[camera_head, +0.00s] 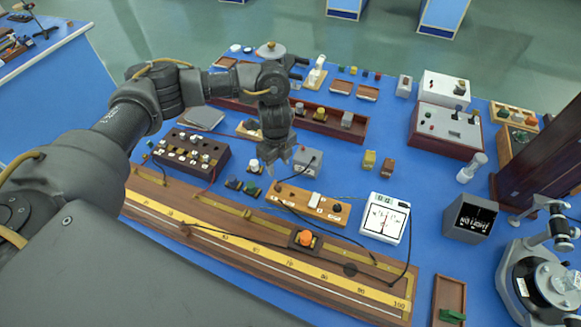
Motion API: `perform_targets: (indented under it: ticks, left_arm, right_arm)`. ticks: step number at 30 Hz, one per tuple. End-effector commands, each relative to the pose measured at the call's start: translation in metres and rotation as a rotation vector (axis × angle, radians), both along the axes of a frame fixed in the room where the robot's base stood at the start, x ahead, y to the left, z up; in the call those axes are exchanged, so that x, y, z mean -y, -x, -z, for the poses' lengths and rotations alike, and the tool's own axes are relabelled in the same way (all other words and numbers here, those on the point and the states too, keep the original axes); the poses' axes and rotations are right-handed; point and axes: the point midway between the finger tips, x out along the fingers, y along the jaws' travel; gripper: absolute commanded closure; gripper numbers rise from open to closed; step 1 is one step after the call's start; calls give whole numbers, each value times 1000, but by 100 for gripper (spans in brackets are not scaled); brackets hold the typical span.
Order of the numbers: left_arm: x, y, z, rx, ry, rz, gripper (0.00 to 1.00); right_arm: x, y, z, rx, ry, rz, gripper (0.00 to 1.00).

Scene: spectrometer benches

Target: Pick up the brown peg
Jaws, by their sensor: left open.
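A small reddish-brown block (387,167) stands on the blue bench right of centre, beside a yellow one (369,160). A smaller brown piece (377,75) stands at the end of a short row at the back. I cannot tell which of these is the brown peg. My left gripper (269,168) points down over the middle of the bench, left of the reddish-brown block and apart from it. Its jaws are open, and I see nothing held. My right gripper is not in view.
A long wooden scale (245,244) runs along the front. A dark block with white knobs (187,153), a grey box (307,160), a wooden switch board (313,203) and a white meter (384,219) surround the gripper. A microscope (545,280) stands at right.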

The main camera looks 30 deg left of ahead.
Motion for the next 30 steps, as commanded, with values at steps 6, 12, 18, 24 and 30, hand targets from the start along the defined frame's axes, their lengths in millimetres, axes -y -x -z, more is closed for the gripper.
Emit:
perform_targets:
  ticks: [6, 12, 18, 24, 30]
  left_arm:
    - [-4, 8, -1, 11, -2, -18, 56]
    - [-2, 4, 31, -5, 1, -7, 56]
    - [1, -9, 59, -16, 3, -1, 56]
    - [0, -11, 64, -19, 2, 0, 56]
    - [-1, -8, 87, -22, 0, -5, 56]
  right_arm:
    - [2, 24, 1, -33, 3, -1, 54]
    - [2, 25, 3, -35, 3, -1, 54]
    - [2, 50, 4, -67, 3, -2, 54]
    - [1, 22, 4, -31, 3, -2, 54]
    - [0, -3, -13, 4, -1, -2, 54]
